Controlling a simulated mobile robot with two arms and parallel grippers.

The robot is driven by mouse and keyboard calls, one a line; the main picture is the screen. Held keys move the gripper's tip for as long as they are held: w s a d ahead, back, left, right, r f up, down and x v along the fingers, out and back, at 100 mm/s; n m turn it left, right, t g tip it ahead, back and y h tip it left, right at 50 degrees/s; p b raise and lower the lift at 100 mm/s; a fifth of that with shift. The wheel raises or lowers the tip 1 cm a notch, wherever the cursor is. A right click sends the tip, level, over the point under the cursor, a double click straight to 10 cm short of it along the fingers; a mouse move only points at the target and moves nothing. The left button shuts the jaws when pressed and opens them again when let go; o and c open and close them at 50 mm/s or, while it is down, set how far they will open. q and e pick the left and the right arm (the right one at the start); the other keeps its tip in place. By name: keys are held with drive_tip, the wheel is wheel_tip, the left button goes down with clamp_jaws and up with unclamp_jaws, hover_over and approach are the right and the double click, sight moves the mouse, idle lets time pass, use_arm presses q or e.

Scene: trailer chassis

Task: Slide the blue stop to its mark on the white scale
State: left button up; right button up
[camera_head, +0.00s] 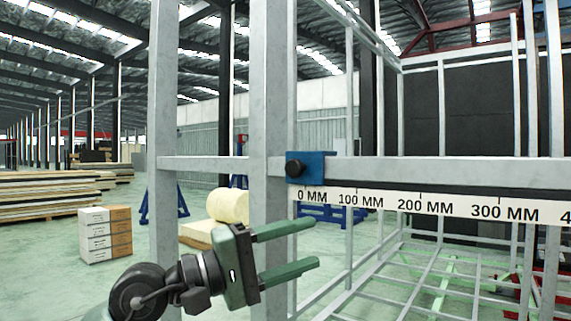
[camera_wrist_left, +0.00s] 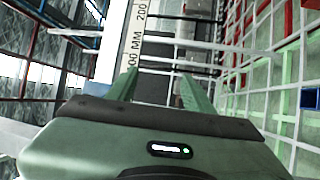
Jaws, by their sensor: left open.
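The blue stop (camera_head: 310,168) sits on the grey horizontal rail (camera_head: 440,170) at the left end of the white scale (camera_head: 420,206), just above the 0 MM label. A black knob (camera_head: 294,168) is on its front. No separate target mark can be made out on the scale. My left gripper (camera_head: 304,244) is open and empty, below the stop and apart from it, with its green fingers pointing right. In the left wrist view the fingers (camera_wrist_left: 160,88) are spread, with part of the scale (camera_wrist_left: 135,45) beyond them. My right gripper is not in view.
Grey upright posts (camera_head: 273,100) of the chassis frame stand close behind and left of the stop. Stacked boxes (camera_head: 105,235) and timber (camera_head: 50,190) lie on the floor at left. The rail is clear to the right of the stop.

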use_arm(q)
wheel_tip(320, 180, up, 6)
drive_tip(key=s+a+m+t+y, duration=0.2)
drive_tip(key=m+t+y, duration=0.15)
drive_tip(key=m, duration=0.35)
drive_tip(key=m+t+y, duration=0.3)
drive_tip(key=m+y, duration=0.1)
approach(291, 166)
drive_tip(key=p+x, duration=0.3)
drive_tip(key=x, duration=0.5)
drive_tip(key=shift+d, duration=0.2)
drive_tip(key=shift+f, duration=0.1)
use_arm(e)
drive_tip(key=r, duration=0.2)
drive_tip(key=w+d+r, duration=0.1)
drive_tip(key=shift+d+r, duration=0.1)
use_arm(q)
clamp_jaws()
